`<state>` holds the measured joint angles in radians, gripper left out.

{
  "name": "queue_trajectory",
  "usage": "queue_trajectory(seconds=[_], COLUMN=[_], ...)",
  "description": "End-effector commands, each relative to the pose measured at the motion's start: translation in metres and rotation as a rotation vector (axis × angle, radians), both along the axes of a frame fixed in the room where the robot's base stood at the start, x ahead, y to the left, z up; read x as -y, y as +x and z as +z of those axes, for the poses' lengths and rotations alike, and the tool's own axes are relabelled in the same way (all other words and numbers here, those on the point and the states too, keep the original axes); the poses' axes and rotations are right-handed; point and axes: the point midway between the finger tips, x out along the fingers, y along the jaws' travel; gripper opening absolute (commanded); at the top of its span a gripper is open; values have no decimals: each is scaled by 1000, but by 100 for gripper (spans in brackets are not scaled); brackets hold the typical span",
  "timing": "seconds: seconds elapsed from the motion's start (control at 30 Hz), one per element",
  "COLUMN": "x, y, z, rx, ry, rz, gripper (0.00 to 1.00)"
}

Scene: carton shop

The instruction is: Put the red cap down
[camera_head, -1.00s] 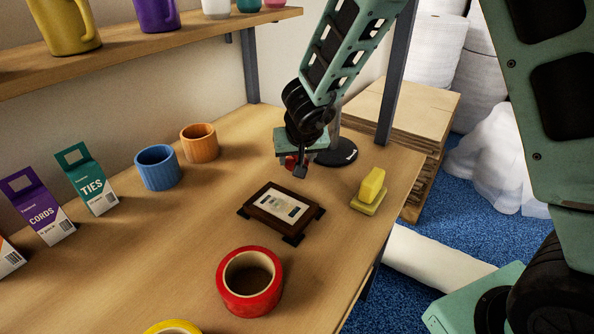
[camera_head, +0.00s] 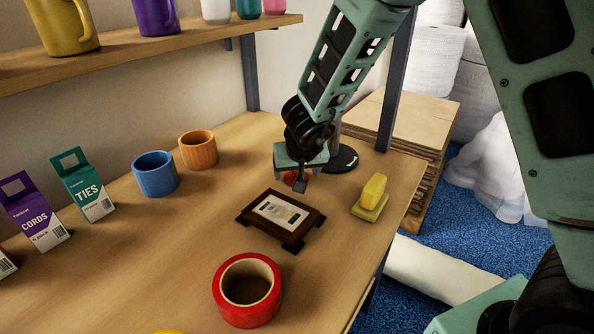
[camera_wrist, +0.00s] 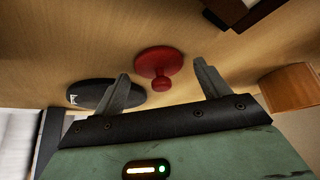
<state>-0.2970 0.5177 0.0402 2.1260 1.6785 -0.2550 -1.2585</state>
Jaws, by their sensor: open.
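The red cap (camera_wrist: 158,62), a round disc with a small knob, appears to rest on the wooden table in the wrist view, its knob toward my gripper. In the head view the red cap (camera_head: 291,178) is partly hidden under my gripper (camera_head: 300,182). In the wrist view my gripper (camera_wrist: 162,82) is open, with one finger on each side of the cap and a gap to each.
A black disc-shaped base (camera_head: 343,158) stands close by the gripper. A dark picture frame (camera_head: 262,226) lies in front, with a yellow block (camera_head: 373,190) to its right. Blue (camera_head: 155,174) and orange (camera_head: 198,150) cups stand left. A red tape roll (camera_head: 228,305) is nearer.

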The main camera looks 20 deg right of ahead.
Motion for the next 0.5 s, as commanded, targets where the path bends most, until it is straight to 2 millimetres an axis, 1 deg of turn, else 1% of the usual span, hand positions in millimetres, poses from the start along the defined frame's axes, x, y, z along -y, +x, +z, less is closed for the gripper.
queue_trajectory(seconds=[0.17,0.3,0.5], x=[-2,-4,-7], y=[-10,-25,-45], z=[26,54,87], rx=[2,2,2], ry=[2,1,1], rz=[1,1,0], gripper=[75,75,75])
